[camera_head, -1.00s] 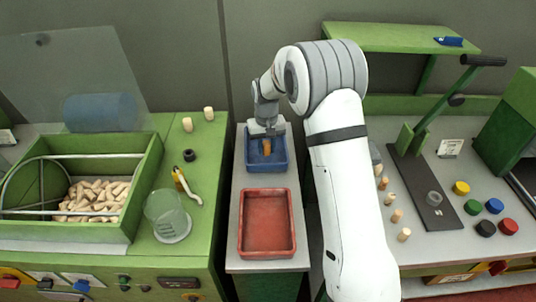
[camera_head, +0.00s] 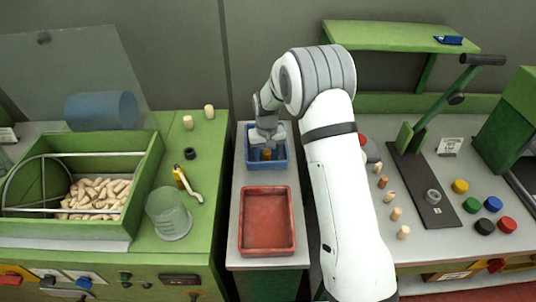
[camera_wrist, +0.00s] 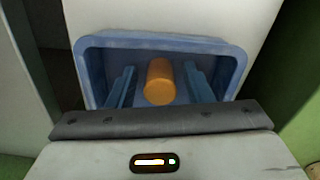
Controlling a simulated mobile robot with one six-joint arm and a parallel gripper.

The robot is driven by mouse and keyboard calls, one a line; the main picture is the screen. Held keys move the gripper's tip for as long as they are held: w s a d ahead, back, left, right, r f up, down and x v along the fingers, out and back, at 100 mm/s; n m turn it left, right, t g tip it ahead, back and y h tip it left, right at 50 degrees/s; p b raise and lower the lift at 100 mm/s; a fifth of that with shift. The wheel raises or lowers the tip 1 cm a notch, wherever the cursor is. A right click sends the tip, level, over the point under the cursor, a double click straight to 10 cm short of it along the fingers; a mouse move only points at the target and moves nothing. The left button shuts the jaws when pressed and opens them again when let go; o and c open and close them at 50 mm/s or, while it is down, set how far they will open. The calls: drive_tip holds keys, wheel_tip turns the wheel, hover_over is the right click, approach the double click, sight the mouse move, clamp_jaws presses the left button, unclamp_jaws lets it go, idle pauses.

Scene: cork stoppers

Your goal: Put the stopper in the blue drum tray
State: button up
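The orange-brown cork stopper (camera_wrist: 159,82) is in the blue tray (camera_wrist: 232,72), between my two fingers with a visible gap on each side. In the head view the stopper (camera_head: 267,154) shows below my gripper, inside the blue tray (camera_head: 270,166), partly hidden by it. My gripper (camera_wrist: 160,88) is open, its blue fingers reaching down into the tray on either side of the stopper. In the head view my gripper (camera_head: 267,148) is over the tray's middle.
A red tray (camera_head: 267,248) stands empty in front of the blue one. To the left, a green bin (camera_head: 146,190) holds many pale corks, with a clear cup (camera_head: 167,214) beside it. On the right bench stand several stoppers (camera_head: 396,214), coloured caps (camera_head: 493,204) and a lever press (camera_head: 430,120).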

sight(267, 151)
wheel_tip(267, 151, up, 12)
drive_tip(key=b, duration=0.1)
drive_tip(key=s+d+r, duration=0.4)
drive_tip(key=s+r, duration=0.2)
drive_tip(key=s+d+r+m+t, duration=0.1)
drive_tip(key=s+d, duration=0.4)
drive_tip(key=s, duration=0.8)
drive_tip(key=s+d+r+m+t, duration=0.1)
drive_tip(key=s+d, duration=0.4)
drive_tip(key=s, duration=0.9)
drive_tip(key=shift+s+r+t, duration=0.2)
drive_tip(key=shift+r+t, duration=0.3)
drive_tip(key=shift+r, duration=0.15)
drive_tip(key=shift+d, duration=0.1)
